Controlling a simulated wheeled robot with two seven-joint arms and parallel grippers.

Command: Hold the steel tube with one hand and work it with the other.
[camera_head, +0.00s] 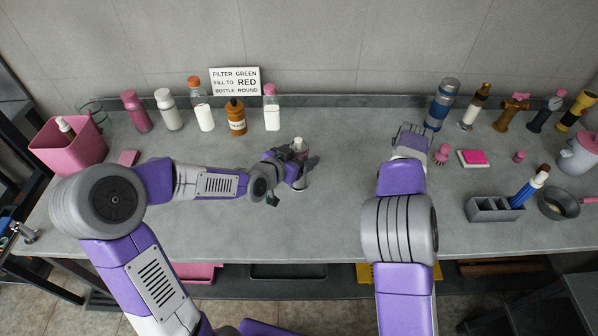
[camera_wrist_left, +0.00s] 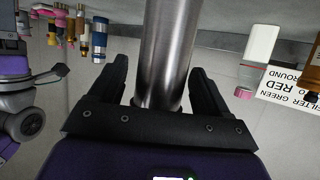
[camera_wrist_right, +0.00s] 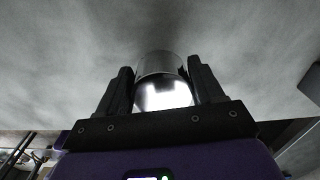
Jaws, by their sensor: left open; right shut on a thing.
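The steel tube (camera_head: 301,181) stands upright on the bench, left of the middle, partly covered by my left gripper (camera_head: 291,167). In the left wrist view the tube (camera_wrist_left: 168,55) runs between the two black fingers, which are spread with gaps on both sides. My left gripper is open around it. My right gripper (camera_head: 412,128) is at the back of the bench, right of the tube. In the right wrist view it is shut on a short, shiny round steel piece (camera_wrist_right: 162,82); I cannot tell if this belongs to the tube. The head view hides this piece.
Several bottles, including an amber one (camera_head: 237,118), stand along the back under a sign (camera_head: 234,81). A blue flask (camera_head: 442,104) and a pink brush (camera_head: 442,153) are close to my right gripper. A grey holder (camera_head: 493,208) is at right. The bench between my arms is clear.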

